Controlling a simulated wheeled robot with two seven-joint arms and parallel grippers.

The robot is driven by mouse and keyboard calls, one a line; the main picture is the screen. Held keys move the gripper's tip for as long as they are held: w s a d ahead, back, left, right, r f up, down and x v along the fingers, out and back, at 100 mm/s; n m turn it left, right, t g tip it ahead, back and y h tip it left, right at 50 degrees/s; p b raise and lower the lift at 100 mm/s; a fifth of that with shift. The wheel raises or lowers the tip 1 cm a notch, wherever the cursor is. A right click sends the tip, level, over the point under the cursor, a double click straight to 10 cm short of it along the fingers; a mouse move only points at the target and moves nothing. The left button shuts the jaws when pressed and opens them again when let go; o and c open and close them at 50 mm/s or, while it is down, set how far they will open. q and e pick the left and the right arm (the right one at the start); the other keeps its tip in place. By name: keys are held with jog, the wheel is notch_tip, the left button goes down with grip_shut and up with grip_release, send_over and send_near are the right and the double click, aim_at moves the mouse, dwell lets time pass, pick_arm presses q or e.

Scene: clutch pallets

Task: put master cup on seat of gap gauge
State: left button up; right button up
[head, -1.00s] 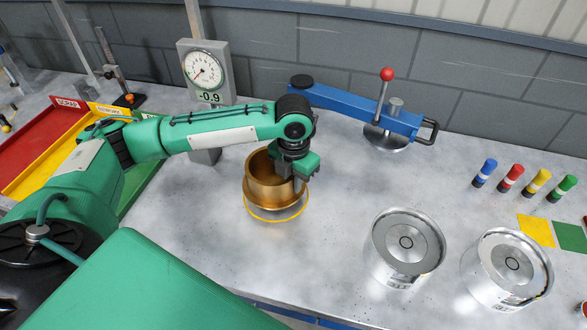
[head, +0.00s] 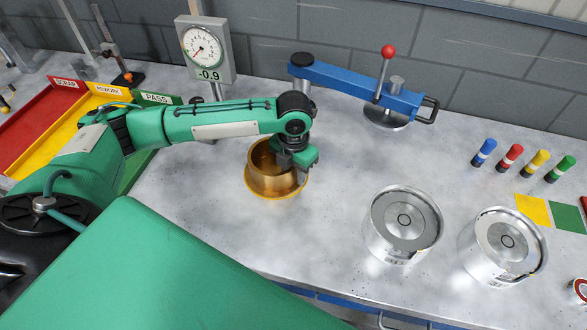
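The cup hides most of the seat. I cannot tell whether its base touches fully. The gap gauge's dial (head: 202,48) stands behind to the left, with its display reading -0.9. My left gripper (head: 299,168) points down at the cup's right rim and appears shut on the wall; its fingertips are partly hidden. My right gripper is not in view.
Two silver cups, one in the middle (head: 391,247) and one at right (head: 492,268), stand on the bench. A blue lever tool (head: 345,83) lies behind. Red, yellow and green trays (head: 40,128) are at left. Several coloured markers (head: 510,157) stand at right.

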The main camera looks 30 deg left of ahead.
pick_arm(q)
jog(key=shift+r, duration=0.1)
jog(key=shift+r, duration=0.3)
notch_tip(320, 180, up, 12)
jog(key=b, duration=0.2)
jog(key=shift+f, duration=0.25)
